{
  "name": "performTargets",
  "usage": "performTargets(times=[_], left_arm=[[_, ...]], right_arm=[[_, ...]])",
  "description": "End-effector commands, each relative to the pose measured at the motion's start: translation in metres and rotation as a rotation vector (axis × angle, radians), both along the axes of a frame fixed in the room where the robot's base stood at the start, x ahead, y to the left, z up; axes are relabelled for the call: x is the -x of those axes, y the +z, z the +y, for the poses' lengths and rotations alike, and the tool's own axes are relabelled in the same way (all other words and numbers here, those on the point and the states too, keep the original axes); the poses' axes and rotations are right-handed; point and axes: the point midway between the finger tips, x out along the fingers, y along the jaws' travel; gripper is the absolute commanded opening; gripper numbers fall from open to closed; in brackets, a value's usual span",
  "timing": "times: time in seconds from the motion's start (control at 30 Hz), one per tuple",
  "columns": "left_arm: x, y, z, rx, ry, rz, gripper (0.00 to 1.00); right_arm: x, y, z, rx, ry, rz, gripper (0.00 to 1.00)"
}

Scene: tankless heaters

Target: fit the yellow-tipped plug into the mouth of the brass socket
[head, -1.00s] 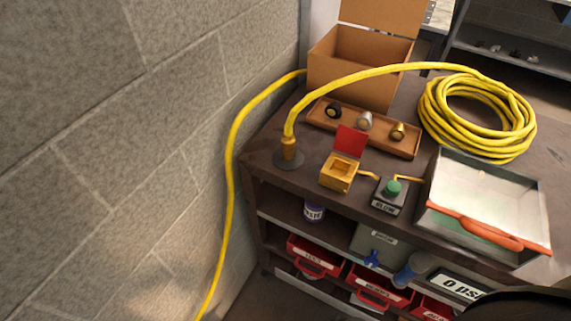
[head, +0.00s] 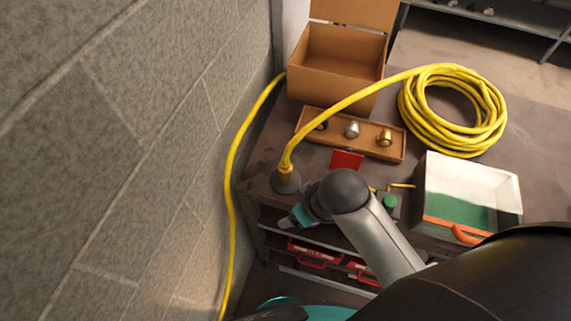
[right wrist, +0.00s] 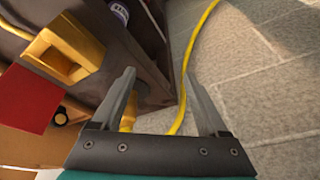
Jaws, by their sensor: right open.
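The yellow hose (head: 340,108) ends at the left of the bench in a brass-coloured fitting (head: 286,170), upright on a round dark base; this looks like the plug. A brass socket (head: 385,137) sits at the right end of a wooden tray (head: 354,147), with a silver one (head: 352,130) and a partly hidden black one. My right gripper (head: 286,222) is low at the bench's front left corner, just in front of the fitting and apart from it. In the right wrist view its fingers (right wrist: 158,75) are open and empty. My left gripper is out of view.
A coiled hose (head: 453,112) lies at the back right, an open cardboard box (head: 337,60) at the back. A white bin (head: 468,195) stands at right. A block wall (head: 130,170) stands close at left.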

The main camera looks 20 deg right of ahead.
Motion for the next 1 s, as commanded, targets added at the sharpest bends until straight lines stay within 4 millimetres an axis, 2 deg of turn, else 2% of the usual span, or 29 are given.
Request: performTargets(times=[0.03, 0.2, 0.33, 0.43, 0.57, 0.7, 0.9, 1.0], left_arm=[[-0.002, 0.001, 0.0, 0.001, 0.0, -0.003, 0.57], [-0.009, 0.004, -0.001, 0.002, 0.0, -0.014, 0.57], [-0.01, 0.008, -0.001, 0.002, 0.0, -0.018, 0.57], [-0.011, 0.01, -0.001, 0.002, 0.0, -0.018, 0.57], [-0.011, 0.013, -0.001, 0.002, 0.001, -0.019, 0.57], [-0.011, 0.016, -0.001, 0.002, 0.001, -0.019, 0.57], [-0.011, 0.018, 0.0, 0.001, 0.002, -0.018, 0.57], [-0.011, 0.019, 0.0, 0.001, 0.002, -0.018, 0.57]], right_arm=[[-0.012, 0.007, 0.009, -0.008, 0.048, -0.011, 0.77], [-0.041, 0.031, 0.04, -0.031, 0.236, -0.022, 0.77], [-0.061, 0.052, 0.055, -0.012, 0.397, -0.014, 0.77], [-0.072, 0.067, 0.057, 0.025, 0.511, 0.007, 0.77], [-0.087, 0.087, 0.049, 0.094, 0.632, 0.047, 0.77], [-0.101, 0.11, 0.029, 0.178, 0.724, 0.105, 0.77], [-0.114, 0.136, 0.001, 0.263, 0.782, 0.18, 0.77], [-0.117, 0.144, -0.006, 0.282, 0.791, 0.201, 0.77]])
